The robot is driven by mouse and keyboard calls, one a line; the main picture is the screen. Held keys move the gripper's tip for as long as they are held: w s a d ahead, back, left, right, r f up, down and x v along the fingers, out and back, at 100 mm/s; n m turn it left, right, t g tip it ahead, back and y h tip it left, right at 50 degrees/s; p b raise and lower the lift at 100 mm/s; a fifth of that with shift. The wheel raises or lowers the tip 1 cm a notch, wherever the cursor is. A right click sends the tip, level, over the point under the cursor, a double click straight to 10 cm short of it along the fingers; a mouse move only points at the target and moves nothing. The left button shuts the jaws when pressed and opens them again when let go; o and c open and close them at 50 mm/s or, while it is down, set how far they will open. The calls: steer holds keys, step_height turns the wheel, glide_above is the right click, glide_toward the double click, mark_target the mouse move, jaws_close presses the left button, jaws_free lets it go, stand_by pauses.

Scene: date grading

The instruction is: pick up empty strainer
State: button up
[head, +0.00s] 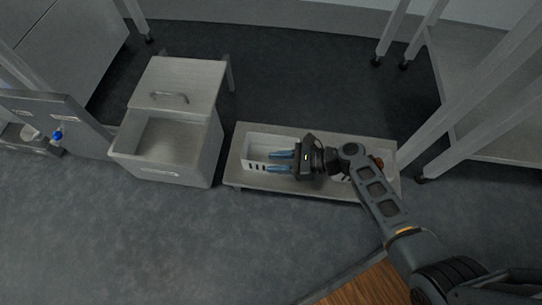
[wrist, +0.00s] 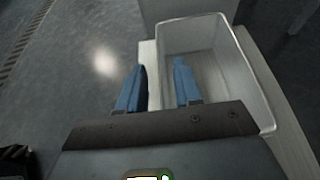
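A white strainer (head: 250,161) with slots in its front wall sits on the left part of a low bench. It looks empty inside and also shows in the wrist view (wrist: 240,72). My gripper (head: 268,161) points left over its right half. In the wrist view its two blue fingers (wrist: 158,63) are apart with nothing held between them. One finger appears outside the strainer's near long wall and the other inside it. I cannot tell how deep the fingertips reach. The strainer's right end is partly hidden behind my gripper in the head view.
The low bench (head: 232,176) also bears a second white container (head: 341,178), mostly hidden by my arm, with something brown near it. A pale bin with a handled lid (head: 166,172) stands to the left. Table legs rise at the right. The floor in front is clear.

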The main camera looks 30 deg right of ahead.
steer(key=shift+w+a, duration=0.15)
steer(key=shift+c, duration=0.5)
jaws_close()
stand_by(0.9)
